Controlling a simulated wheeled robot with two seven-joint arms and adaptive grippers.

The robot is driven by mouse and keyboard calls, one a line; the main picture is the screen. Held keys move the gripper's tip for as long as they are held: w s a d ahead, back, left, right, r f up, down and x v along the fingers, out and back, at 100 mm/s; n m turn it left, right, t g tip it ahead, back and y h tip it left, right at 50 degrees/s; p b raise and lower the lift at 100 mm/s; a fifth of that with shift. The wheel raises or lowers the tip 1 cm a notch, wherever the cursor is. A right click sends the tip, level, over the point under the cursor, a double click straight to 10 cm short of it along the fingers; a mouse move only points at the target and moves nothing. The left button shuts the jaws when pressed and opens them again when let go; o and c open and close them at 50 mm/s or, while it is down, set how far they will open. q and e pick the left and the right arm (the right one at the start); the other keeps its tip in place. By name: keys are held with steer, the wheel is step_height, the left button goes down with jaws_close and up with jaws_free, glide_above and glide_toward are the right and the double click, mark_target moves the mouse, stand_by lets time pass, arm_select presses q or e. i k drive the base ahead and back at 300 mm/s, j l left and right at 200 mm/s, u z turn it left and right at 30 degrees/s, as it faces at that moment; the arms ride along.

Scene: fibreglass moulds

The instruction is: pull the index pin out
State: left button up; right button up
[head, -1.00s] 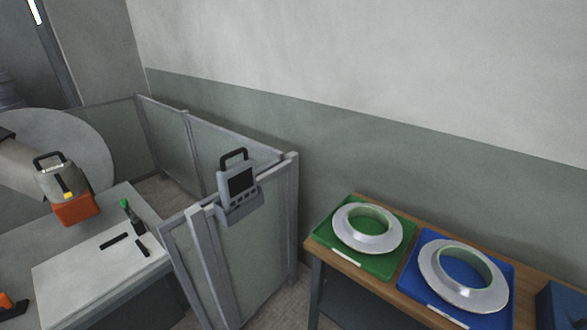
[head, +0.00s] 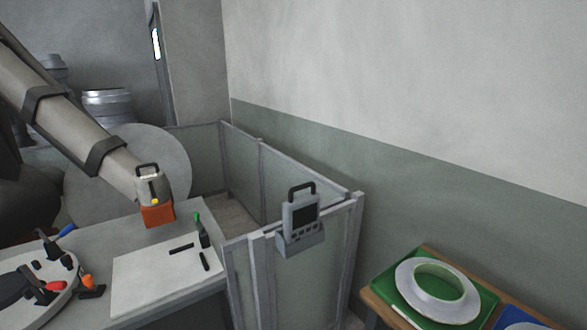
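Neither of my grippers shows in the head view. No part is plain enough to be named as the index pin. A round plate (head: 62,292) at the lower left bears several small clamp-like parts with blue, red and orange handles. A small upright black part with a green top (head: 202,228) stands at the right edge of the grey work table (head: 100,232). Two short black bars (head: 182,249) lie on the pale sheet beside it. The plate's left side is cut off by the picture edge.
At the lower right, a green tray (head: 388,288) with a white ring (head: 405,287) stands on a wooden bench.

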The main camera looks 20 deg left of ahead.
mark_target(87, 280)
steer(key=u, duration=2.2)
steer(key=j+u, duration=0.3)
steer(key=j, duration=0.45)
steer(key=j+u, duration=0.3)
steer(key=j, duration=0.45)
steer(key=i, duration=0.05)
